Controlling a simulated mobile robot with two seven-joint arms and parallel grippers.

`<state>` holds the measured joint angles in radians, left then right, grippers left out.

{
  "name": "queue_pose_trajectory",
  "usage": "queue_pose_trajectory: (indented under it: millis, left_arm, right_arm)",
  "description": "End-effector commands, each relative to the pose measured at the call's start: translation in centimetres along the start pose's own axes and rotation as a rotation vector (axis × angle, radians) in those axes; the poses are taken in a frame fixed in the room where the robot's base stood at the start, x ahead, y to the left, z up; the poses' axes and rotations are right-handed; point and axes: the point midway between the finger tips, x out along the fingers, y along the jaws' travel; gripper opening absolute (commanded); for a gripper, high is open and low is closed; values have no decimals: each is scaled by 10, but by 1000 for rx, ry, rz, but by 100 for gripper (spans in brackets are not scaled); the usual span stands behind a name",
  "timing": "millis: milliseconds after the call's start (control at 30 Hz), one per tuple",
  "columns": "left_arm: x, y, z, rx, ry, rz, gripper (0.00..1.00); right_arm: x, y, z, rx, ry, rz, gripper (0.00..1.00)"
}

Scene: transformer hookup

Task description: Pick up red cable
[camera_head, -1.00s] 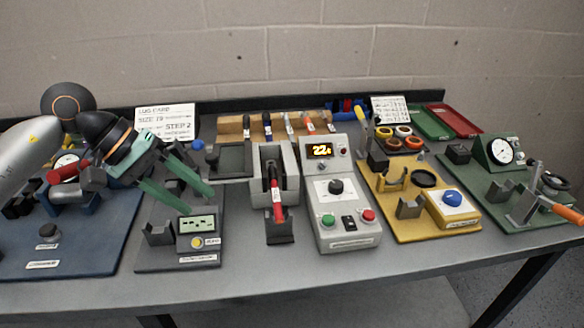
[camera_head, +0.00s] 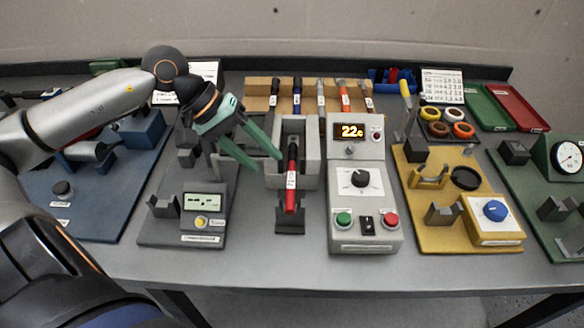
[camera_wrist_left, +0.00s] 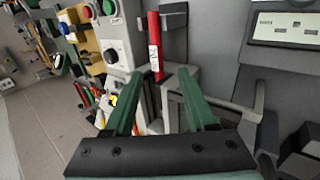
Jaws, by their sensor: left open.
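In the left wrist view the red cable (camera_wrist_left: 155,45) shows beyond and between the fingertips. My left gripper (camera_head: 271,163) is open and empty, its green fingers just left of the cable; the wrist view also shows the open fingers (camera_wrist_left: 158,76). I cannot tell whether a finger touches the cable. My right gripper is not in view.
A wooden rack (camera_head: 262,88) with several cables, one with a red part (camera_head: 344,95), stands behind. A grey control box (camera_head: 364,222) reading 22 is right of the fixture. A grey tester (camera_head: 203,215) is on the left, a yellow station (camera_head: 420,222) on the right.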

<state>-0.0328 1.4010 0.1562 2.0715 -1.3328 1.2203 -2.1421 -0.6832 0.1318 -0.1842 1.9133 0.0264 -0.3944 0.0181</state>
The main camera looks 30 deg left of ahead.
Motion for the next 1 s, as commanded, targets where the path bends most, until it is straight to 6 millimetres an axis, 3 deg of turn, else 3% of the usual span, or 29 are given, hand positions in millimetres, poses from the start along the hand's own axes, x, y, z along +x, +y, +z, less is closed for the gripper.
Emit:
queue_pose_trajectory:
  millis: [533, 833, 1000]
  left_arm:
    - [22, 4, 0, -1, -2, 5, 56]
    - [58, 6, -1, 0, -3, 3, 56]
    - [67, 4, -1, 1, -1, 0, 56]
  right_arm:
    - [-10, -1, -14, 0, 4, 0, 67]
    - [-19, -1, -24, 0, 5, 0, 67]
    - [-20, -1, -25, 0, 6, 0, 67]
